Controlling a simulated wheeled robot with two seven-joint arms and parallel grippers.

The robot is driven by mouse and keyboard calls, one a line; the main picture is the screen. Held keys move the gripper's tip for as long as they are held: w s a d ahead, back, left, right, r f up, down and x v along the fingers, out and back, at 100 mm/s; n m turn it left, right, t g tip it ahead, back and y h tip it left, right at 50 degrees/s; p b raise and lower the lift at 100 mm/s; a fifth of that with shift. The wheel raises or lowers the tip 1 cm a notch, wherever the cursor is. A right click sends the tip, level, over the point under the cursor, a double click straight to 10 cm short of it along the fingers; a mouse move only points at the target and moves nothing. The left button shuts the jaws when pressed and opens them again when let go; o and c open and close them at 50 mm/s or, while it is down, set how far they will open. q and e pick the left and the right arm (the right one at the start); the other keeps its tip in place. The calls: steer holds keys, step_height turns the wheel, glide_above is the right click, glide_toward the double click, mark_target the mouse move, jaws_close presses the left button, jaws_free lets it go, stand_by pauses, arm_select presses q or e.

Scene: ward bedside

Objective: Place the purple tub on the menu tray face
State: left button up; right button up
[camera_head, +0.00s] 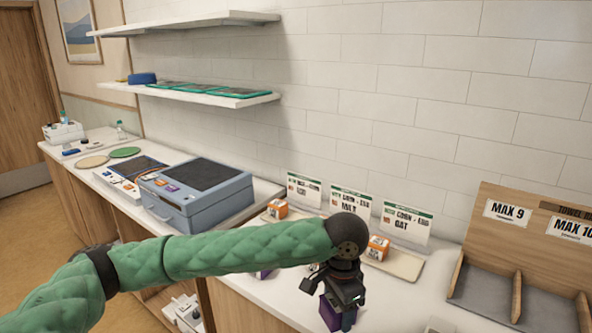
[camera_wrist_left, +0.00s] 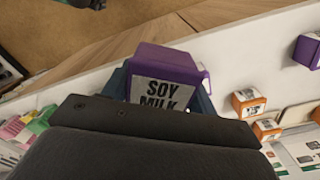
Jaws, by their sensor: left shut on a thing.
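My left gripper (camera_head: 343,290) is shut on a purple tub (camera_head: 337,316), near the counter's front edge. I cannot tell whether the tub touches the counter. In the left wrist view the held purple tub (camera_wrist_left: 165,70) shows a white "SOY MILK" label between the fingers. Beige menu trays stand along the wall; the right one (camera_head: 405,268) holds an orange box (camera_head: 378,248), and the left one (camera_head: 268,217) holds another (camera_head: 277,208). My arm hides the middle tray. A second purple tub (camera_wrist_left: 308,50) stands at the right of the wrist view.
Menu cards (camera_head: 350,203) stand behind the trays. A wooden divided rack (camera_head: 530,240) is at the right, and a blue-grey case (camera_head: 200,190) is on the left counter. Shelves (camera_head: 190,92) hang above. White counter (camera_head: 395,300) is bare between the gripper and the rack.

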arm_select(q)
steer(key=w+a+f+n, duration=0.2)
steer(key=w+a+n, duration=0.1)
steer(key=a+n, duration=0.25)
steer(key=w+a+f+n, duration=0.2)
steer(key=w+a+n, duration=0.1)
steer(key=a+n, duration=0.25)
steer(key=s+a+f+n, duration=0.1)
steer(key=a+f, duration=0.4)
steer(key=a, duration=0.4)
steer(key=s+a+f+n, duration=0.1)
steer(key=a+f, duration=0.4)
steer(key=a, duration=0.4)
steer(key=shift+a+n, duration=0.2)
steer(key=shift+n, duration=0.1)
